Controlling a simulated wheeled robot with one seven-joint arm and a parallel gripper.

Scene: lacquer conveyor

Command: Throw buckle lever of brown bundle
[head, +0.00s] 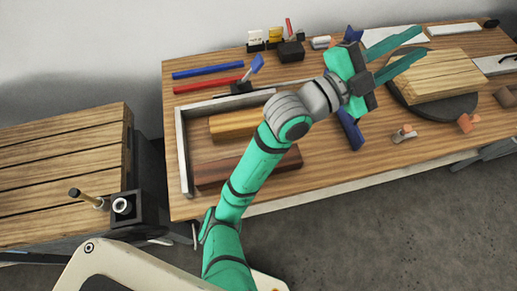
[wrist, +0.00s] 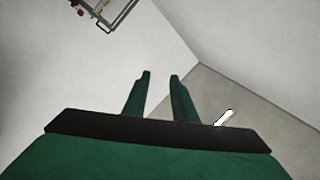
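A dark reddish-brown bar (head: 280,172) lies in the front of a grey-rimmed tray (head: 183,150), partly hidden by my arm. A lighter yellow-brown block (head: 228,126) lies behind it. A pale wooden slatted stack (head: 440,77) rests on a dark round plate (head: 448,108) at the right. I cannot tell which of these is the brown bundle, and no buckle lever can be made out. My gripper (head: 421,41) is raised over the table's right part, its fingers apart and empty, overlapping the stack's far left side in the picture. The wrist view shows the spread fingers (wrist: 160,75).
A blue rod (head: 208,71) and a red rod (head: 208,85) lie behind the tray. A blue-tipped piece (head: 257,64) stands nearby. Small orange pieces (head: 468,122) lie at the front right. A slatted bench (head: 60,170) stands left. The table's front middle is fairly clear.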

